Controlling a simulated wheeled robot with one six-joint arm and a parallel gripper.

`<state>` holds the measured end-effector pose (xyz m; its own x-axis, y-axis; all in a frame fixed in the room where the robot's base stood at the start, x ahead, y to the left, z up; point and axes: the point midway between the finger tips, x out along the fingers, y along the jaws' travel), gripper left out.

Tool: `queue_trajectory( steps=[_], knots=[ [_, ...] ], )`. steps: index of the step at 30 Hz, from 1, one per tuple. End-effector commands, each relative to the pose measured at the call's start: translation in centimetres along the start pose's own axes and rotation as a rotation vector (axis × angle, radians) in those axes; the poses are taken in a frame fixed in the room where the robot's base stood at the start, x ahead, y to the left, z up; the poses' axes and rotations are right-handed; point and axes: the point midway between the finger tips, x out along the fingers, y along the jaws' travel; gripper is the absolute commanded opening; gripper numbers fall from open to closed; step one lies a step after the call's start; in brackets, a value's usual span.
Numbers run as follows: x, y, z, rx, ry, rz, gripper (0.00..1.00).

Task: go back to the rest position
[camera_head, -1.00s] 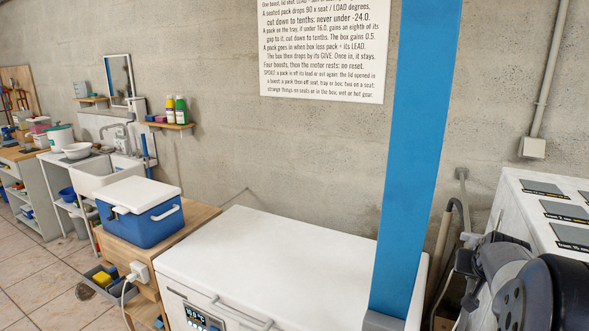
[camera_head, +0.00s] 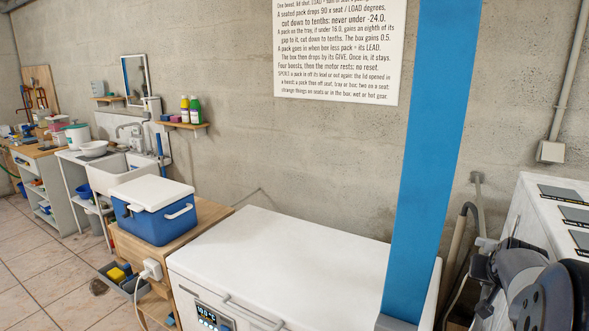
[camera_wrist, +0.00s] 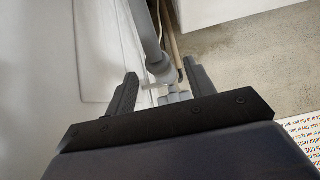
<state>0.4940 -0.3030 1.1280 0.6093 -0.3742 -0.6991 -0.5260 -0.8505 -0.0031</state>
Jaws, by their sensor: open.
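My gripper (camera_wrist: 160,90) shows in the wrist view with its two dark fingers spread apart. It is open, and nothing is held between the fingers. Beyond the fingers are a grey pipe-like part and the white side of a large box. In the head view the gripper itself is not visible. Dark grey rounded parts at the lower right of the head view look like my arm.
A white chest freezer (camera_head: 290,258) with its lid shut stands in front, behind a blue post (camera_head: 425,170). A blue cool box (camera_head: 153,213) with a white lid sits on a wooden stand to its left. A sink (camera_head: 120,170) is farther left. A white unit (camera_head: 545,205) stands right.

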Motion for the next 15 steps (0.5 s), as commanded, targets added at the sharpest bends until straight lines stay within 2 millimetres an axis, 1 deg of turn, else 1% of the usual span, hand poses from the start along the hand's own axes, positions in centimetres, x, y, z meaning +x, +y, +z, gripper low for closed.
queue_trajectory(
  steps=[15],
  knots=[
    [-8.0,0.0,0.0,0.0,0.005,0.001,0.51]
  ],
)
